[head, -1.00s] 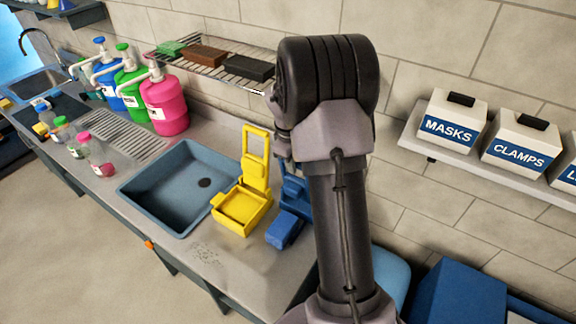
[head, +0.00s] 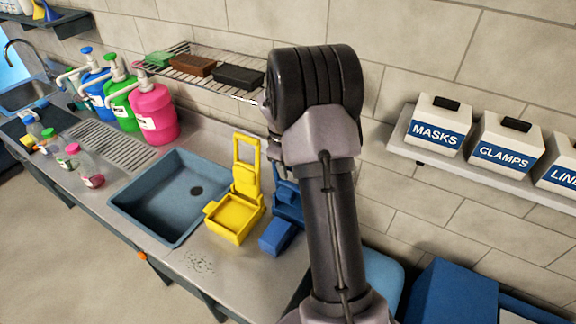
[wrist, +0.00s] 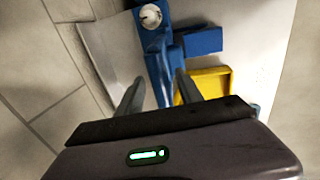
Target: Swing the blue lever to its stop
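A blue device (head: 286,206) with a block-like front part (head: 278,237) stands on the steel counter, right of a similar yellow device. My arm hides part of it in the head view. In the wrist view a blue bar, which looks like the lever (wrist: 159,86), runs up from between my fingers to a blue base with a round white part (wrist: 150,16). My gripper (wrist: 159,76) is open, its two fingers apart on either side of the bar. I cannot tell whether they touch it. The head view does not show the fingers.
The yellow device (head: 235,219), with an upright frame, stands close on the left, beside the sink (head: 170,195). A wall shelf (head: 415,150) with labelled boxes is at right. Pump bottles stand at the back left.

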